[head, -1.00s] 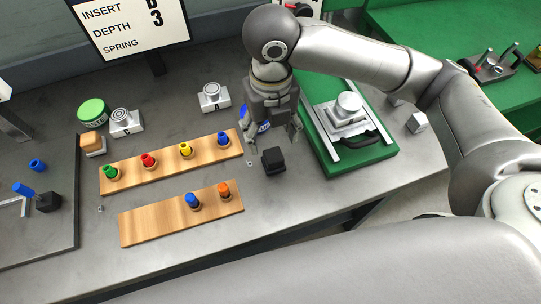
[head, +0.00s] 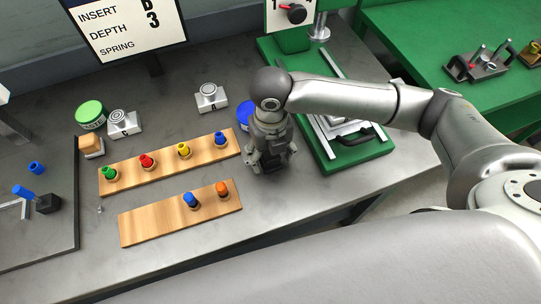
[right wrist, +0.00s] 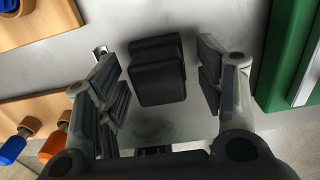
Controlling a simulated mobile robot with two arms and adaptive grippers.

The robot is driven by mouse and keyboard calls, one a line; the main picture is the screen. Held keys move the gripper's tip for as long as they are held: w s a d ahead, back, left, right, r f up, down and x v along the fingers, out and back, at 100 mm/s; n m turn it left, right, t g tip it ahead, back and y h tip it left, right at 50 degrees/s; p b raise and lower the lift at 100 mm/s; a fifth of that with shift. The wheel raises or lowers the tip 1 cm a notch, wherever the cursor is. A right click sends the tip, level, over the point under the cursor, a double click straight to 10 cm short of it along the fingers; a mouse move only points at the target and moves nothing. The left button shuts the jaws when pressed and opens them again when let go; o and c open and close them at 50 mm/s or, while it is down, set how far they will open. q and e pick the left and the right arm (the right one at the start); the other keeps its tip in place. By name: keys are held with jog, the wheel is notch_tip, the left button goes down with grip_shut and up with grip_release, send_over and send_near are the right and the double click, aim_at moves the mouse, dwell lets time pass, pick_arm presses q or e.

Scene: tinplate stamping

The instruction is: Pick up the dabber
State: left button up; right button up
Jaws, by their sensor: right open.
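The dabber looks like a black block (right wrist: 157,78) with a stepped top. In the right wrist view it stands on the grey table between the two open fingers of my right gripper (right wrist: 157,66), with a gap on each side. In the head view my right gripper (head: 270,166) points down over the dabber's spot, beside the right end of the rear wooden rack, and largely hides the dabber. My left gripper does not show.
A rear wooden rack (head: 128,179) and a front one (head: 150,226) hold coloured pieces. A green press base (head: 350,155) stands close on the right. A blue round tin (head: 245,112) is behind the gripper. Bare table lies in front.

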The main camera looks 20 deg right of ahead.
jog(key=c, duration=1.1)
jog(key=shift+r, duration=0.15)
jog(key=shift+r, duration=0.25)
notch_tip(320, 180, up, 2)
jog(key=shift+w+r+b, duration=0.1)
jog(key=shift+b, duration=0.35)
jog(key=s+a+r, duration=0.2)
jog(key=a+r, duration=0.1)
jog(key=a, duration=0.1)
jog(key=s+a+r, duration=0.3)
jog(key=a, duration=0.1)
jog(key=s+a+r+b, duration=0.1)
jog(key=s+a+r, duration=0.2)
jog(key=r, duration=0.1)
jog(key=shift+a, duration=0.4)
jog(key=shift+w, duration=0.1)
